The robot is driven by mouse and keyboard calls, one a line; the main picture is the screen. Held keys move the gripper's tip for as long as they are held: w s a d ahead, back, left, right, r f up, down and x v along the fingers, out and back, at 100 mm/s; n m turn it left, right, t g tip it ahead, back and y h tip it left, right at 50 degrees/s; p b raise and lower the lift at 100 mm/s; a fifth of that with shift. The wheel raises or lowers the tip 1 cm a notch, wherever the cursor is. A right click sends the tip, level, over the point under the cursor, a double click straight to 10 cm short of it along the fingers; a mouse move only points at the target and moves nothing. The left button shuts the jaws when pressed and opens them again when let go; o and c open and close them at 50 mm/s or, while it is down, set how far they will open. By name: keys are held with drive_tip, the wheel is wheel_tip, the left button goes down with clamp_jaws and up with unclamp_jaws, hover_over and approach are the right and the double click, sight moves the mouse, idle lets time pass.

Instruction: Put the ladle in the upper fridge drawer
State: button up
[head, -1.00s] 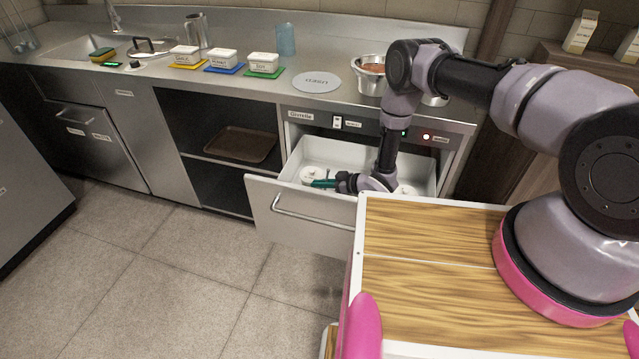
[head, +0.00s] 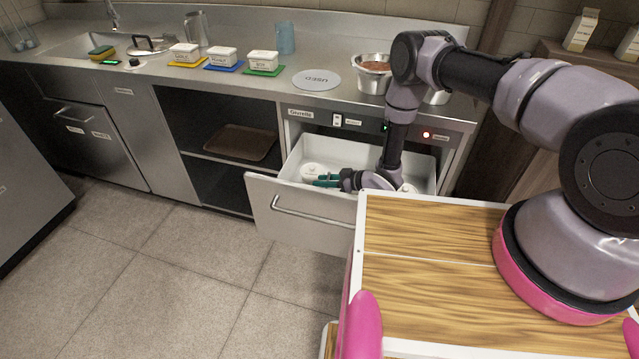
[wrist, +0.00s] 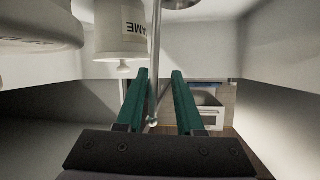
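The upper fridge drawer (head: 305,235) is pulled out below the counter, and my arm reaches down into it. My gripper (head: 320,181) is low inside the drawer, with its green fingers apart. In the wrist view the open gripper (wrist: 160,72) has a thin metal rod, seemingly the ladle's handle (wrist: 155,50), between its fingers, with a gap beside it. A rounded metal piece at the top edge of that view may be the ladle's bowl. The ladle cannot be made out in the head view.
White containers stand in the drawer, one (head: 313,170) left of my gripper; a labelled one (wrist: 121,30) is close in the wrist view. The drawer walls surround the gripper. Labelled tubs (head: 222,57), a grey disc (head: 316,79) and a metal pot (head: 372,78) are on the counter.

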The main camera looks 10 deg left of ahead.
drive_tip(key=v, duration=0.6)
idle(0.3)
